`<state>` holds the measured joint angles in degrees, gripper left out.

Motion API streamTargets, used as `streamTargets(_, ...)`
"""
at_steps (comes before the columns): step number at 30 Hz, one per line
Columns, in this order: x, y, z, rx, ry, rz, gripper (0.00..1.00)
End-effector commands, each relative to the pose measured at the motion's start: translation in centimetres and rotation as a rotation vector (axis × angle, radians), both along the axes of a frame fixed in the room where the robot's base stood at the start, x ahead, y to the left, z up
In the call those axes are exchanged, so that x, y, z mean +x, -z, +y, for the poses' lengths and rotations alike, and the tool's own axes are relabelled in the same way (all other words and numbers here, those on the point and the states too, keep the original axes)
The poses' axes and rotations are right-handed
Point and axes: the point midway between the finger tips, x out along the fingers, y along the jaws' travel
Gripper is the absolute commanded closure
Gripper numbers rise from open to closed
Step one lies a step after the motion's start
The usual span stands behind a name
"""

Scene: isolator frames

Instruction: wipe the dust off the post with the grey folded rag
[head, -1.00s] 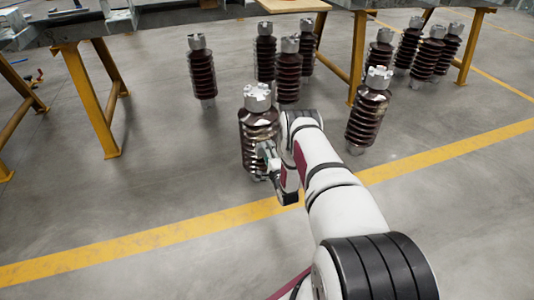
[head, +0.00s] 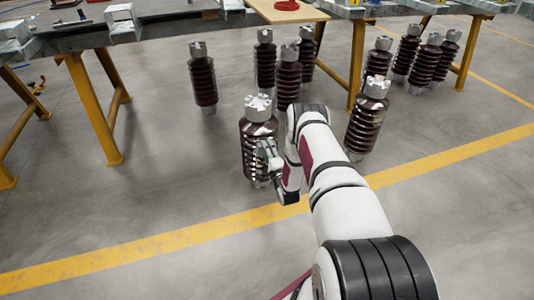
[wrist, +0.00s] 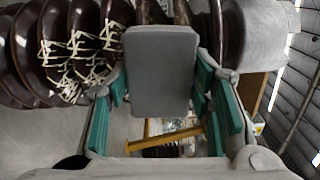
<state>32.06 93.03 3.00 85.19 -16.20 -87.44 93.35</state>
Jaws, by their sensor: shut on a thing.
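The post (head: 258,132) is a dark brown ribbed insulator with a grey metal cap, upright on the floor in the head view. In the wrist view its ribs (wrist: 25,55) lie sideways across the top, and pale streaky dust (wrist: 80,48) covers several ribs at the left. My gripper (head: 268,150) is at the right side of the post. In the wrist view its teal-padded fingers are shut on the grey folded rag (wrist: 160,72). The rag is in front of the ribs and hides part of them; I cannot tell whether it touches the post.
Several similar posts stand behind, one close at the right (head: 366,120) and one at the back left (head: 202,80). Workbenches with yellow legs (head: 92,105) stand beyond. A yellow floor line (head: 150,247) crosses in front, with bare floor at the left.

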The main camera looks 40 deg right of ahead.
Motion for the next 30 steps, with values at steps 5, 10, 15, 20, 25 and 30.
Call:
streamTargets(5, 0.2, -1.6, -0.1, -0.001, 0.001, -0.003, 0.75)
streamTargets(10, 0.2, -2.0, -0.1, -0.001, 0.001, -0.005, 0.75)
streamTargets(15, 0.2, -3.2, -0.1, -0.002, 0.002, -0.007, 0.75)
streamTargets(20, 0.2, -4.6, -0.1, -0.002, 0.001, -0.008, 0.75)
streamTargets(25, 0.1, -5.3, -0.1, -0.003, 0.001, -0.006, 0.75)
streamTargets(30, 0.0, -4.6, -0.1, -0.001, 0.0, -0.005, 0.75)
